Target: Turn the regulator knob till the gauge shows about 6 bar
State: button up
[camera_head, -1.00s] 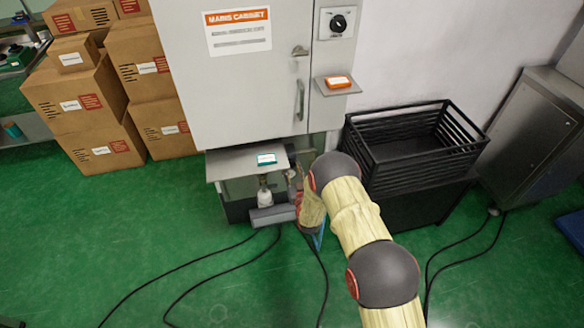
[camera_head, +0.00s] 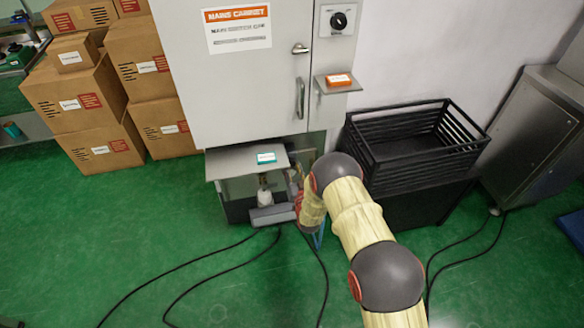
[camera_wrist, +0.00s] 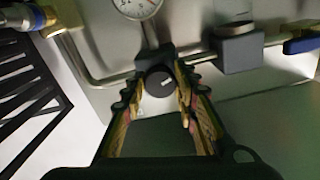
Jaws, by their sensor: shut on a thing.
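The dark round regulator knob (camera_wrist: 159,82), with a pale pointer mark, sits between the fingertips of my gripper (camera_wrist: 160,88) in the wrist view. The fingers are closed on its two sides. The white gauge (camera_wrist: 136,6) is above the knob and cut off by the top edge, so its reading cannot be made out. In the head view my arm reaches low under the cabinet; the knob, gauge and fingertips are hidden there.
Metal pipes (camera_wrist: 100,76) run beside the knob, with a grey block (camera_wrist: 238,48) and a blue-handled valve (camera_wrist: 302,45) to the right. The mains cabinet (camera_head: 235,90) stands above a small shelf (camera_head: 225,164). A black crate (camera_head: 415,150) is close right of my arm.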

jog(key=m+b, duration=0.1)
jog(key=m, duration=0.2)
jog(key=shift+m, duration=0.3)
jog(key=m, duration=0.3)
jog(key=shift+r+m, duration=0.1)
jog(key=shift+m, duration=0.2)
jog(key=m, duration=0.4)
jog(key=shift+m, duration=0.3)
jog(key=m, duration=0.3)
jog(key=shift+r+m, duration=0.1)
jog(key=shift+m, duration=0.2)
jog(key=m, duration=0.3)
jog(key=shift+m, duration=0.4)
jog(key=m, duration=0.8)
jog(key=shift+m, duration=1.8)
